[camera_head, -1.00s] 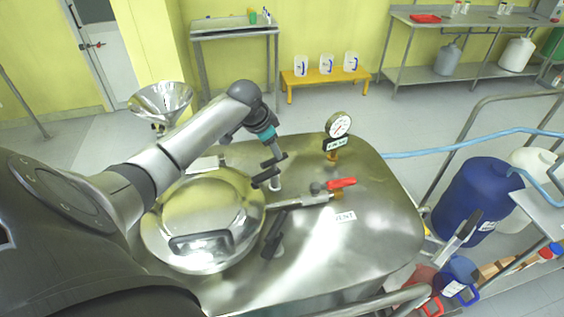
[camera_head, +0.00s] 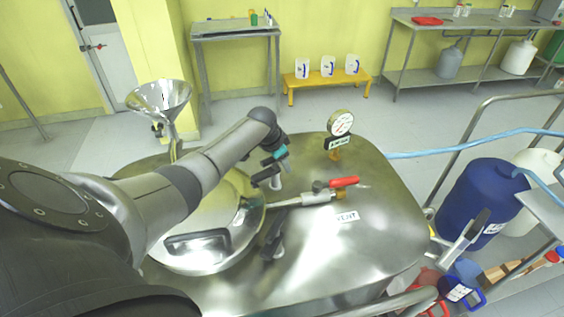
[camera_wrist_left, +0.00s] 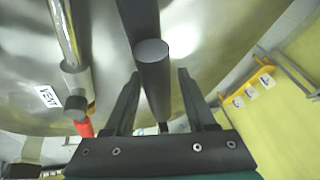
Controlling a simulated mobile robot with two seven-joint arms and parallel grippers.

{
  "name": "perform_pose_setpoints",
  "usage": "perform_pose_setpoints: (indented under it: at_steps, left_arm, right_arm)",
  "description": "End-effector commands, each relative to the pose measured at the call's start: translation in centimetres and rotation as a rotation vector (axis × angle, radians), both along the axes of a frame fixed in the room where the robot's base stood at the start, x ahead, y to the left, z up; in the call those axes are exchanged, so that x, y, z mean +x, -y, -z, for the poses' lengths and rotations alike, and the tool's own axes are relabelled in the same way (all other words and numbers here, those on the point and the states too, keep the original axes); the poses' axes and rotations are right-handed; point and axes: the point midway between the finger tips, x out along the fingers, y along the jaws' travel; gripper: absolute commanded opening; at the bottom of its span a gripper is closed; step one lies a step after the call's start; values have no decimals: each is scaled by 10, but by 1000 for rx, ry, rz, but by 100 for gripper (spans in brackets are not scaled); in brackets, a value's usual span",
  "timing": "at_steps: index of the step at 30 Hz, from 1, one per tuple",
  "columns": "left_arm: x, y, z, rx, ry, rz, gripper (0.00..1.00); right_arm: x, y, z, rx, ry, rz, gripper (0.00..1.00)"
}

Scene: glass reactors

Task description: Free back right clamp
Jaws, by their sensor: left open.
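The back right clamp (camera_head: 266,175) is a black handle at the back right rim of the round steel lid (camera_head: 200,245). In the left wrist view its black bar with a rounded end (camera_wrist_left: 152,65) reaches between my fingers. My left gripper (camera_wrist_left: 158,92) is open, with one finger on each side of the bar and a gap visible at each side. In the head view the left gripper (camera_head: 277,163) is small and dark, right above the clamp. A second black clamp (camera_head: 273,237) stands at the lid's front right. My right gripper is not in view.
A valve with a red handle (camera_head: 343,182) and a pressure gauge (camera_head: 340,124) stand right of the clamps on the steel vessel top (camera_head: 375,220). A steel funnel (camera_head: 160,97) is behind my left arm. A blue barrel (camera_head: 480,205) stands beyond the vessel at the right.

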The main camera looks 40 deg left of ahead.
Motion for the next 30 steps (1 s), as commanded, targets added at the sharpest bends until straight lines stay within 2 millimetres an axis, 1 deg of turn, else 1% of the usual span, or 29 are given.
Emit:
perform_pose_setpoints:
  at_steps: [7, 8, 22, 30]
  left_arm:
    - [0, 0, 0, 0, 0, 0, 56]
    - [0, 0, 0, 0, 0, 0, 54]
    - [0, 0, 0, 0, 0, 0, 1]
    - [0, 0, 0, 0, 0, 0, 0]
  right_arm:
    - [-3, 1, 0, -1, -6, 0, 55]
    - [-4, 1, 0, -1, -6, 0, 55]
    - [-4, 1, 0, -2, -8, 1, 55]
    - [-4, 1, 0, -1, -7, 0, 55]
